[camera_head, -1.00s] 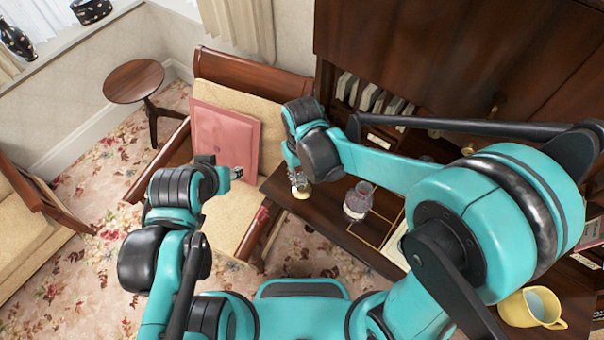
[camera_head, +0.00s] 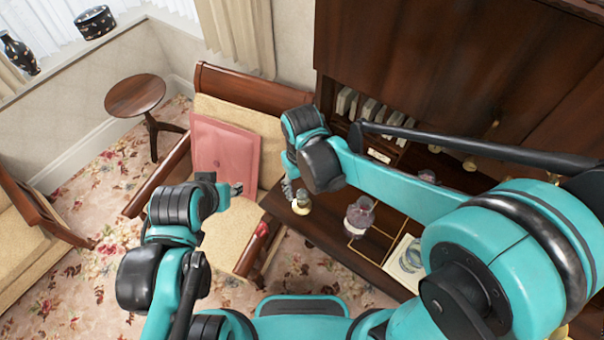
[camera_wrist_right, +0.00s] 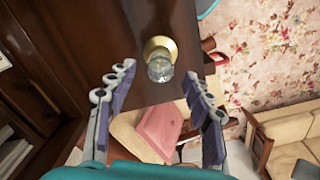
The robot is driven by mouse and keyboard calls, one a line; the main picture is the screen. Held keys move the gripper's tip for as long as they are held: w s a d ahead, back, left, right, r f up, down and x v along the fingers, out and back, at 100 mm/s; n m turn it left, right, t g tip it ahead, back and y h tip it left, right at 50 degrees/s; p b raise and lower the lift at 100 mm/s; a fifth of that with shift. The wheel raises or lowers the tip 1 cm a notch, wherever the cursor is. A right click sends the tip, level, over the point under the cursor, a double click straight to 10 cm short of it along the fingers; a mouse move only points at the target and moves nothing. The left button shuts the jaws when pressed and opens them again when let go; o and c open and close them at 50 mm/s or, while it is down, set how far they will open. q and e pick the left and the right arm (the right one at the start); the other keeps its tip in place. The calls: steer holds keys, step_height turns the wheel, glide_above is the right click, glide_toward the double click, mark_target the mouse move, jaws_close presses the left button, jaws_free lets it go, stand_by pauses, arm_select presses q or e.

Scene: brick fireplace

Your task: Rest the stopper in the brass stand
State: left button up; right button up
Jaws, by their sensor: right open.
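The brass stand (camera_wrist_right: 159,43) is a small round golden piece near the edge of the dark wooden desk. The clear glass stopper (camera_wrist_right: 160,68) is seated in it, as far as the right wrist view shows. In the head view the stand (camera_head: 301,206) is small and partly beside my right gripper (camera_head: 288,188). My right gripper (camera_wrist_right: 155,80) is open, its fingers apart on either side of the stopper in the right wrist view and not touching it. My left gripper (camera_head: 236,189) is over the armchair; its jaw state is unclear.
A glass decanter (camera_head: 359,214) stands on the desk to the right of the stand, near a gold-framed area. Books (camera_head: 362,103) fill the cubbies behind. A cushioned armchair with a pink cushion (camera_head: 226,149) is beyond the desk edge.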

mark_target(302, 192)
step_height(302, 192, up, 10)
steer(key=shift+f, duration=0.25)
